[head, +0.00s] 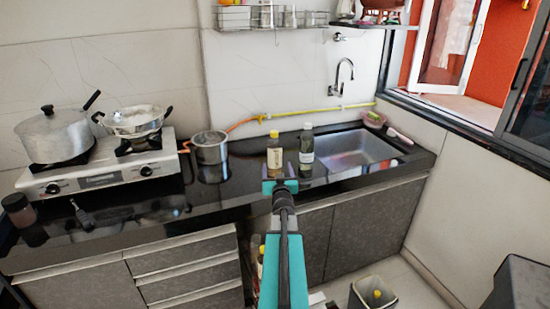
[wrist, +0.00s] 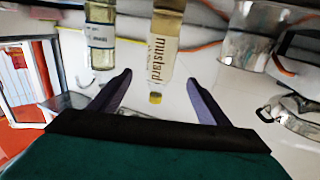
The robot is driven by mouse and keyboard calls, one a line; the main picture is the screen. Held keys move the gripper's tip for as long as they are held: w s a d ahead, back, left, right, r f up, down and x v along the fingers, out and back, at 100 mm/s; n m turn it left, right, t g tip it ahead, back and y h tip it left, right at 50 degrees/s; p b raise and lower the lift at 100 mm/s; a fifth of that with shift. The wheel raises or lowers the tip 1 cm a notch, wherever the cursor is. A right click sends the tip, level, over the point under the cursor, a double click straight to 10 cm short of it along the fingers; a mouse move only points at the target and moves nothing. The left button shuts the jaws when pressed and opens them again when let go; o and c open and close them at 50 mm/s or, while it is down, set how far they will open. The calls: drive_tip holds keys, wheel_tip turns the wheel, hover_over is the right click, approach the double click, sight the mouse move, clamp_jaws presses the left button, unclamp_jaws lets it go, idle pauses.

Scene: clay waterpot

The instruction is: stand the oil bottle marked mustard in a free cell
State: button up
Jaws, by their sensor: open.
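The mustard oil bottle (head: 274,158) stands upright on the black counter, left of the sink. No cells are clearly visible.
A steel pot (head: 209,148) stands left of the bottles, and the stove (head: 100,175) is further left. The sink (head: 355,150) is to the right. On the floor is an open bin (head: 373,292) with a yellow-topped item. Bottles (head: 259,262) are partly hidden behind my arm.

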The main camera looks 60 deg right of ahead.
sight(275, 157)
drive_tip(key=shift+p+x, duration=0.6)
drive_tip(key=shift+x, duration=3.4)
drive_tip(key=shift+p+x, duration=0.75)
drive_tip(key=shift+x, duration=1.85)
drive_tip(key=shift+a+r, duration=0.1)
drive_tip(key=shift+c, duration=0.4)
drive_tip(key=shift+w, duration=0.1)
drive_tip(key=c, duration=1.5)
